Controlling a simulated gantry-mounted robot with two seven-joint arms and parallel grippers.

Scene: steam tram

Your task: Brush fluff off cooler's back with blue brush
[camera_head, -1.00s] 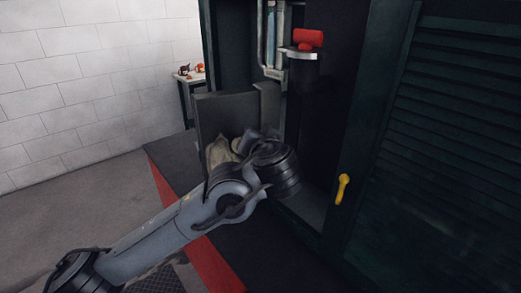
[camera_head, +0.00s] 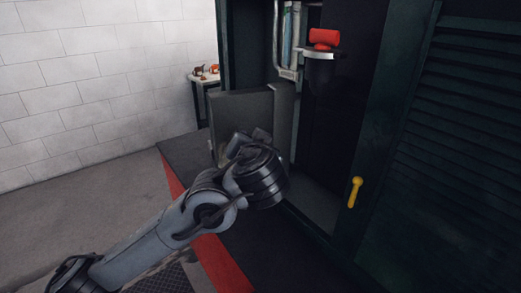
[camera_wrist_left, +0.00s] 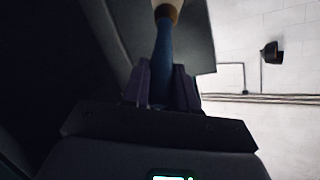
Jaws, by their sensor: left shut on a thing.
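My left gripper (camera_wrist_left: 163,70) is shut on the blue brush (camera_wrist_left: 163,45) in the left wrist view. The brush's blue handle runs up from between the fingers to a brown band and a pale end, cut off by the top edge. In the head view my left gripper (camera_head: 242,143) is mostly hidden behind its wrist, in front of an upright dark grey panel (camera_head: 240,108), which may be the cooler's back. The brush is not clear there. I cannot make out any fluff. A grey panel (camera_wrist_left: 200,35) lies behind the brush in the wrist view. My right gripper is not in view.
A dark cabinet with a louvred door (camera_head: 455,120) and yellow handle (camera_head: 355,191) stands at right. A red-topped black container (camera_head: 324,38) hangs in a bracket. A red-edged dark platform (camera_head: 192,160) lies below. A small table (camera_head: 203,77) stands by the white wall.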

